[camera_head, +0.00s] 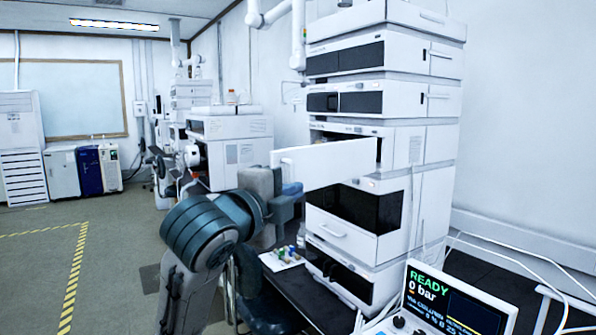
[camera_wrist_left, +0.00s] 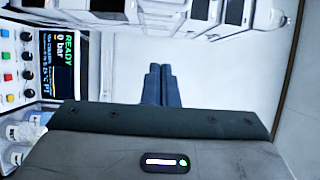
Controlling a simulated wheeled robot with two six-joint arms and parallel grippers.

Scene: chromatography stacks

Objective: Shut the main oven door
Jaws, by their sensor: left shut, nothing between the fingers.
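The main oven door (camera_head: 340,163) is a white panel standing open from the tall white instrument stack (camera_head: 408,150). It swings out to the left at mid-height, with its free edge near my left arm. My left gripper (camera_head: 292,193) is at the lower left of the door, by its free end. In the left wrist view its two dark blue fingers (camera_wrist_left: 160,86) are together with nothing between them. My right gripper is not in view.
A black bench (camera_head: 318,300) carries the stack. A small tray of coloured vials (camera_head: 282,258) lies on it below my gripper. A screen reading READY (camera_head: 455,300) stands at the front right. Open floor (camera_head: 110,250) lies to the left.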

